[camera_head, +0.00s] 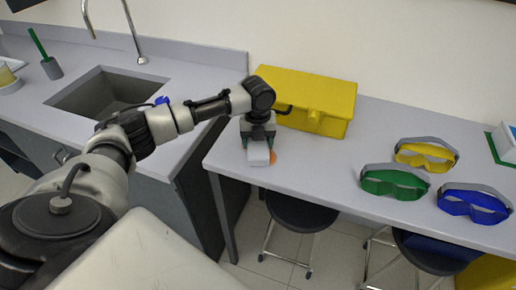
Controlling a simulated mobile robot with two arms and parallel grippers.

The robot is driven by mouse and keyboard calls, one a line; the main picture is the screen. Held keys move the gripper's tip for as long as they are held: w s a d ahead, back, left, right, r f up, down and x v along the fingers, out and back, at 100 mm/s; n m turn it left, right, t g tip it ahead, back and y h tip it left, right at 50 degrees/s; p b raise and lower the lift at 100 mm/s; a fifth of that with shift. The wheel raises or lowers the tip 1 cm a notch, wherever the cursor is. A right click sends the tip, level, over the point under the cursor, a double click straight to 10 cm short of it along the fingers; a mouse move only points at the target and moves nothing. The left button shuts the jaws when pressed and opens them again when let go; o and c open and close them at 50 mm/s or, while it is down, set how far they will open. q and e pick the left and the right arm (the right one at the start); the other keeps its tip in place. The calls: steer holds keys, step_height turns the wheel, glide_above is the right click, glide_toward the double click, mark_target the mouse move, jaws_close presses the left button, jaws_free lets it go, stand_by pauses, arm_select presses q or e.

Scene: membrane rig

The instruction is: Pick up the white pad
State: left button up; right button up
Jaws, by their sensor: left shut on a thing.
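My left gripper (258,138) points down over the near edge of the grey bench, in front of the yellow box. It is shut on the white pad (258,156), a small pale block showing between and below its fingers. I cannot tell whether the pad touches the bench top. A small orange thing (273,158) shows just right of the pad, partly hidden by it. My right gripper is not in view.
A yellow box (315,92) stands close behind the gripper. Green goggles (393,184), blue goggles (472,204) and yellow goggles (425,156) lie on the bench (330,165) at right. A sink (105,92) is at left. Stools (302,212) stand below.

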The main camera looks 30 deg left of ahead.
arm_select(q)
steer(key=shift+r, duration=0.5)
steer(key=r, duration=0.1)
steer(key=d+r+b, duration=0.1)
steer(key=r, duration=0.1)
steer(key=shift+w+r, duration=0.15)
steer(key=shift+r, duration=0.1)
steer(key=w+d+r+b, duration=0.1)
steer(key=w+d+r, duration=0.1)
steer(key=d+r, duration=0.4)
steer(key=d, duration=0.4)
steer(key=shift+w+d+r, duration=0.2)
steer(key=shift+r, duration=0.05)
